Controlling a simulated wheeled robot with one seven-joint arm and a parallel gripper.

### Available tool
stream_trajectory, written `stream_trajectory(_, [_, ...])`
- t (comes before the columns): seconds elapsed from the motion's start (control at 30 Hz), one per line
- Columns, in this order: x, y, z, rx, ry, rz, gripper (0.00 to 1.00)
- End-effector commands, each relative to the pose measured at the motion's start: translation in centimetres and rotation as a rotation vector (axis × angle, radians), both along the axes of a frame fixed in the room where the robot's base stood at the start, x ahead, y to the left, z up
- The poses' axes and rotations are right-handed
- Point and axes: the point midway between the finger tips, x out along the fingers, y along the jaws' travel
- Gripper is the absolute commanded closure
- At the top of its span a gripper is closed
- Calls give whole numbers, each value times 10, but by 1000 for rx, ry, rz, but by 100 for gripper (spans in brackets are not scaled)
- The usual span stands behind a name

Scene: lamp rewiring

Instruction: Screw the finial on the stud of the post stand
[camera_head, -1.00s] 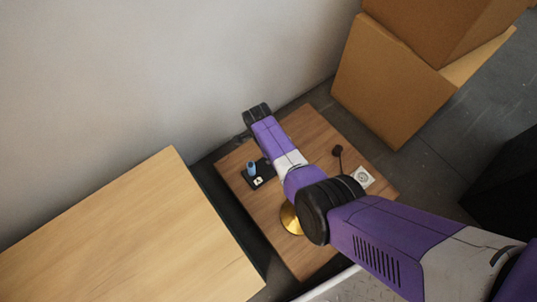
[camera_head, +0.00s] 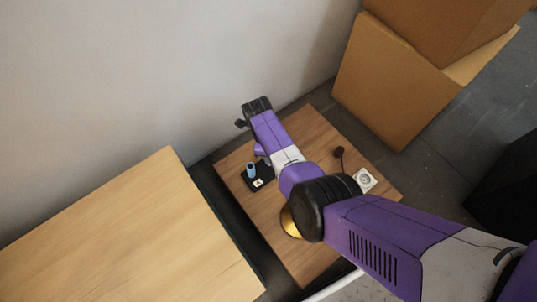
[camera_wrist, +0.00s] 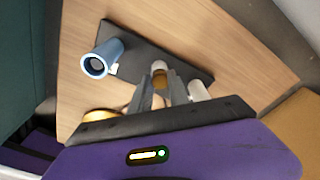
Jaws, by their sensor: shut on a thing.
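In the wrist view, my gripper (camera_wrist: 160,86) has its two fingers closed on a small brass-coloured piece, which looks like the finial (camera_wrist: 160,77). A pale round end (camera_wrist: 159,65) shows just beyond it; I cannot tell whether it is the stud or whether the two touch. Under them lies a dark flat base (camera_wrist: 130,38), likely part of the post stand. A blue hollow tube (camera_wrist: 100,58) stands on it at the left, and a white piece (camera_wrist: 197,90) is at the right. In the head view, the base (camera_head: 267,172) shows beside my arm, which hides the fingertips.
The small wooden table (camera_head: 318,130) also bears a brass disc (camera_head: 287,222) partly behind my arm, a white square fitting (camera_head: 365,181) and a small dark item (camera_head: 339,152). A wall stands behind. A larger light table (camera_head: 130,235) is left; cardboard boxes (camera_head: 395,85) are right.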

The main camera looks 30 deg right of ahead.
Motion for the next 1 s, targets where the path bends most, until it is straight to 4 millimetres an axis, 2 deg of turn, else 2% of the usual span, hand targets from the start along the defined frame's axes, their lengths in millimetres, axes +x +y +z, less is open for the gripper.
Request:
stream_trajectory(0.13, [-1,-4,-1,-7,3,-123,100])
stream_trajectory(0.37, [-1,-4,0,-7,2,-141,100])
stream_trajectory(0.4, [-1,-4,-1,-7,2,-140,71])
stream_trajectory(0.5, [-1,-3,-1,-6,2,-139,53])
stream_trajectory(0.83, [0,-1,2,-3,1,-136,53])
stream_trajectory(1.0, [1,0,20,-3,1,-135,53])
